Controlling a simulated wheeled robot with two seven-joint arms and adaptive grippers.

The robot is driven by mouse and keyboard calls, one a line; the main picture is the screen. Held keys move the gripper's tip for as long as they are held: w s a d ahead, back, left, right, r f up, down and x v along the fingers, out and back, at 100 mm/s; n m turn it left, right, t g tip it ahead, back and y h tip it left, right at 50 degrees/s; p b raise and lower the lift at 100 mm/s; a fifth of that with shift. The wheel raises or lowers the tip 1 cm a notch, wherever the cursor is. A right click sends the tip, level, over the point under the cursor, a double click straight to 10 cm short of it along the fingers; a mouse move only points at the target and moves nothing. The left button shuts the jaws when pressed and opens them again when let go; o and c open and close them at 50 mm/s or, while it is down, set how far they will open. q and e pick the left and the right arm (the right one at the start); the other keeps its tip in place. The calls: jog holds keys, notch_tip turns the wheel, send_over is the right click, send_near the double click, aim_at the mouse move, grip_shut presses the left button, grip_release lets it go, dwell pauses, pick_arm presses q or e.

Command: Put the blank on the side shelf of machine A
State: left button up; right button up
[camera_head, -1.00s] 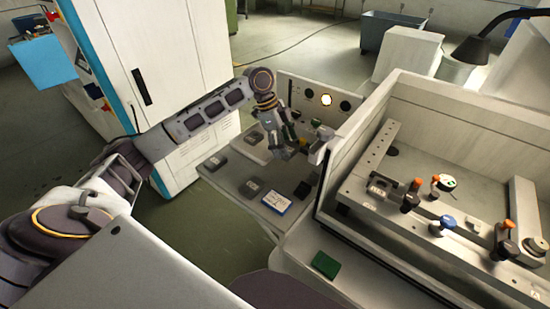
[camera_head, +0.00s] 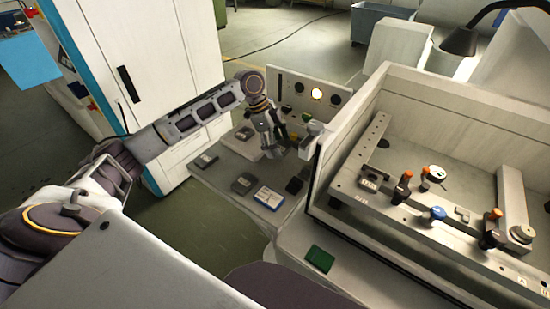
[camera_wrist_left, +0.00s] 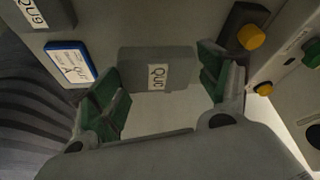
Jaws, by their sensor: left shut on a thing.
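My left gripper (camera_head: 280,150) hangs over the pale side shelf (camera_head: 222,181) beside the white-walled machine (camera_head: 345,150). In the left wrist view its green-padded fingers (camera_wrist_left: 163,92) are shut on a grey block with a white letter label (camera_wrist_left: 157,76), which I take for the blank. In the head view the fingers hide that block, and its gap to the shelf cannot be told. No letter marking this machine as A is readable. My right gripper is not in view.
Several grey labelled blocks, one here (camera_head: 242,184), a blue-and-white box (camera_head: 268,197) and a dark block (camera_head: 294,185) lie on the shelf. A panel with knobs and a lit lamp (camera_head: 316,94) stands behind.

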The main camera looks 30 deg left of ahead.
aim_at(281, 166)
pick_arm(q)
jog(key=shift+w+f, duration=0.1)
jog(key=shift+f, duration=0.8)
jog(key=shift+f, duration=2.5)
jog(key=o, duration=1.8)
jog(key=shift+f, duration=0.1)
jog(key=shift+v, duration=6.05)
